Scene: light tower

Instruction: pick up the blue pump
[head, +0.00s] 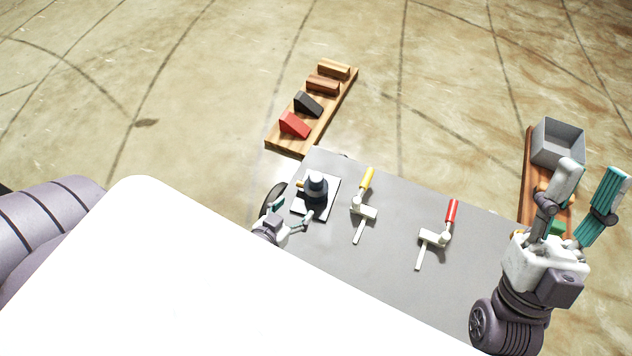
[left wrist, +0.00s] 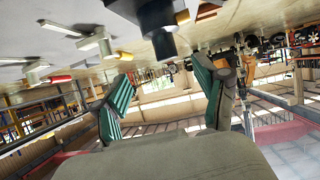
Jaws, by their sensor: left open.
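The blue pump (head: 316,186) is a dark blue-grey cylinder standing upright on a small white plate (head: 326,209) at the table's left end. It also shows at the top of the left wrist view (left wrist: 160,36), which looks upside down. My left gripper (head: 292,208) is just to the near left of the pump, open and apparently empty, with its fingers spread toward it. Its teal-padded fingers show in the left wrist view (left wrist: 163,85), with the pump beyond the gap between them. My right gripper (head: 588,180) is open and empty at the right, fingers pointing up.
A yellow-handled valve (head: 367,180) and a red-handled valve (head: 451,212) stand right of the pump on the grey table (head: 398,222). A wooden board (head: 322,126) with several blocks lies beyond the table. A grey bin (head: 557,145) is at the right. A white surface of mine hides the lower left.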

